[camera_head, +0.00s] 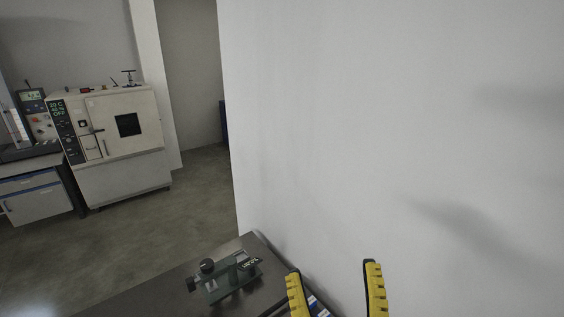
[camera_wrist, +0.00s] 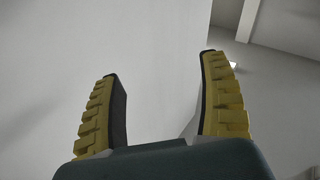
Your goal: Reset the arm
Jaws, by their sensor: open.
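My gripper (camera_head: 332,280) shows at the bottom of the head view, its two yellow ridged fingers pointing up and spread apart. It is in front of the white wall, at the right end of the dark table. In the wrist view my gripper (camera_wrist: 162,90) has its fingers wide apart with nothing between them. Only a pale wall and part of the ceiling show beyond the fingers. Most of my arm is outside the head view.
A dark table (camera_head: 160,300) runs along the bottom, bearing a small green device (camera_head: 230,280) with black knobs. A white wall (camera_head: 400,130) fills the right side.

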